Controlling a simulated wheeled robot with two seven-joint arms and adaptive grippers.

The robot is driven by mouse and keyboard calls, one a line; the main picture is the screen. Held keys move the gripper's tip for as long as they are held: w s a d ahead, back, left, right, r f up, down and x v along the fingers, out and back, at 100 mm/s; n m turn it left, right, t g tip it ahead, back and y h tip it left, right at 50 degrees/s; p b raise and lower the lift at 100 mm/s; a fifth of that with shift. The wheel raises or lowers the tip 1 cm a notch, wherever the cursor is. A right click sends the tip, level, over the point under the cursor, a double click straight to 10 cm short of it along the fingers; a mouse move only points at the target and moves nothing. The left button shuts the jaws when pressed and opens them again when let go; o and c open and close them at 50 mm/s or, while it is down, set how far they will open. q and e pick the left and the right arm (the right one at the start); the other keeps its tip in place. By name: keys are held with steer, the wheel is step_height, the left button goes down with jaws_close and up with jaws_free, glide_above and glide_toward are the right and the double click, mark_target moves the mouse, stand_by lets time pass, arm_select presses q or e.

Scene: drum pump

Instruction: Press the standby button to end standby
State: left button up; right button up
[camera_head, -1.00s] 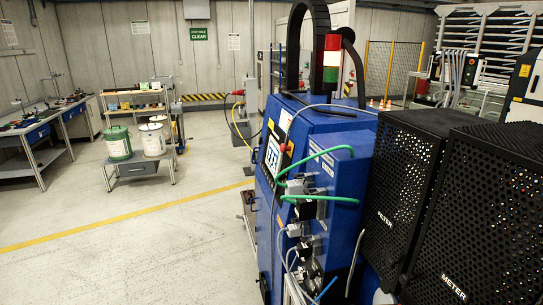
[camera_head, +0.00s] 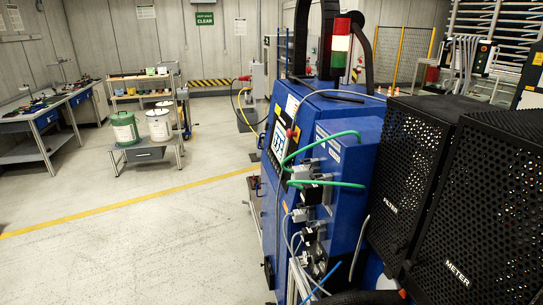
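The blue pump machine (camera_head: 345,150) stands at the centre right. Its side panel carries a lit screen (camera_head: 279,141), seen at a steep angle. A red knob (camera_head: 290,133) sits beside the screen. I cannot make out which control is the standby button; the panel is too small and slanted. Neither of my grippers can be made out in this view.
Black perforated cabinets marked FILTER (camera_head: 400,170) and METER (camera_head: 490,210) stand at the right. Green hoses (camera_head: 325,183) stick out from the machine's front. A low table (camera_head: 145,152) bears pails (camera_head: 124,128). Floor on the left is open, crossed by a yellow line (camera_head: 125,207).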

arm_select(q)
steer(key=shift+c, duration=0.7)
jaws_close()
stand_by(0.9)
